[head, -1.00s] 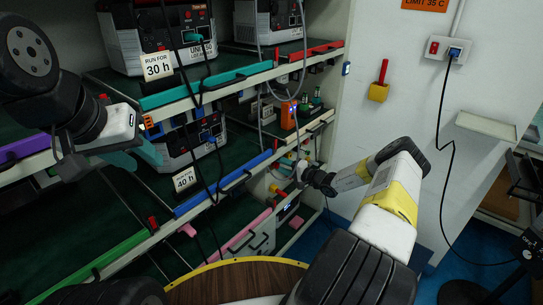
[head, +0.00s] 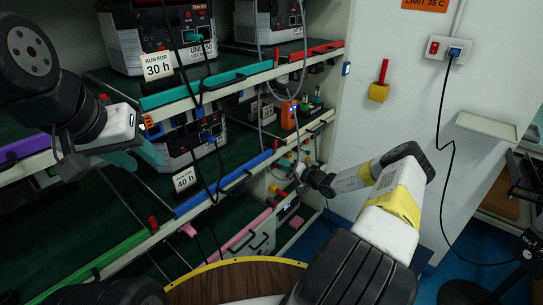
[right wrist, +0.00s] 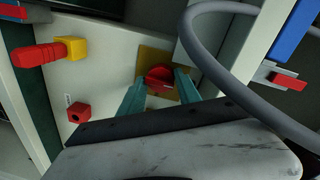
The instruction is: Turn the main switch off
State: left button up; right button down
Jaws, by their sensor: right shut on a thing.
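In the right wrist view a red switch knob (right wrist: 160,76) sits on a gold-yellow plate (right wrist: 150,58) on a pale panel. My right gripper (right wrist: 162,86) has its teal fingers on either side of the knob and is shut on it. In the head view my right gripper (head: 299,171) reaches to the right end of the lower rack; the knob is too small and hidden to make out there. My left gripper (head: 140,157) is at the left, in front of the rack, its teal fingers apart and empty.
A grey cable (right wrist: 205,45) loops close past my right gripper. A red-and-yellow handle (right wrist: 45,52) and a small red block (right wrist: 78,112) are on the panel to its left. Dark cables (head: 205,110) hang before the shelves. A wall socket (head: 447,50) has a red switch.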

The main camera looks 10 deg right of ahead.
jog(key=c, duration=0.9)
grip_release()
